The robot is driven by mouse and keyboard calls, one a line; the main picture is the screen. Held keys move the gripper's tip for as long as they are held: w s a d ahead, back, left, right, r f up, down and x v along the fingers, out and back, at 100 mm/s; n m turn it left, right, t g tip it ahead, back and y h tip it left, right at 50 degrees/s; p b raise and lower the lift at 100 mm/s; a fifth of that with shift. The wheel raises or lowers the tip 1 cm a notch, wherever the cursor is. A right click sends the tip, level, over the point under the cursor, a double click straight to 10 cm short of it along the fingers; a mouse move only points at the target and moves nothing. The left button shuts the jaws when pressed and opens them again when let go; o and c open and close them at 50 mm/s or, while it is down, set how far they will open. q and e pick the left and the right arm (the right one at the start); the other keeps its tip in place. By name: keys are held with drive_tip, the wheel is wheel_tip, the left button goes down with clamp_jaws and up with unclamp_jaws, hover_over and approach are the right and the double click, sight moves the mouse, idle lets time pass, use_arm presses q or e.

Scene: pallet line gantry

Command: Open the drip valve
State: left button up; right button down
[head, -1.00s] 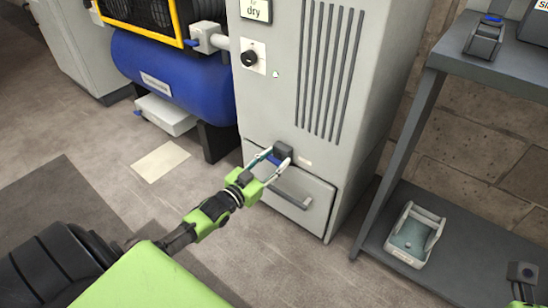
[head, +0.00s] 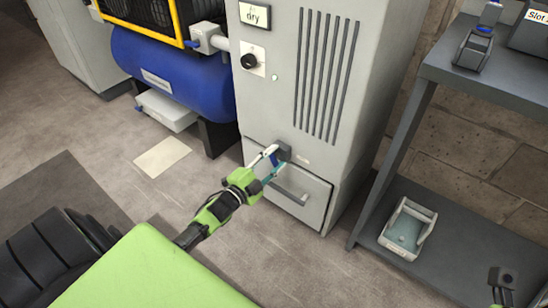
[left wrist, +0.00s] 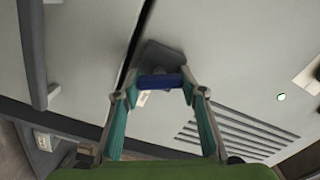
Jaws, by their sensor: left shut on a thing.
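The drip valve is a small dark body (head: 284,151) on the lower front of the grey cabinet, just above a drawer-like panel, with a blue lever (left wrist: 162,82). My left gripper (head: 270,161) is at the valve, one finger above the other in the head view. In the left wrist view its two fingertips are shut on the two ends of the blue lever, with the dark valve body right behind. The fingers partly hide the lever in the head view. A dark part of my right arm (head: 503,278) shows at the lower right; its fingers cannot be made out.
The grey cabinet (head: 365,95) has a black knob (head: 249,61), a "dry" sign (head: 254,15) and a small green light (head: 275,77). A bar handle (head: 291,192) sits just below the valve. A shelf (head: 460,255) with a tray (head: 408,229) stands right. A blue tank (head: 170,78) stands left.

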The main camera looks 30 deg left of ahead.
use_arm(q)
drive_tip(key=shift+m, duration=0.9)
drive_tip(key=shift+d+f+m, duration=0.1)
drive_tip(key=shift+f+m, duration=0.05)
drive_tip(key=shift+m, duration=1.75)
drive_tip(key=o, duration=1.1)
drive_tip(key=shift+o, duration=0.2)
drive_tip(key=s+a, duration=0.1)
drive_tip(key=s, duration=1.1)
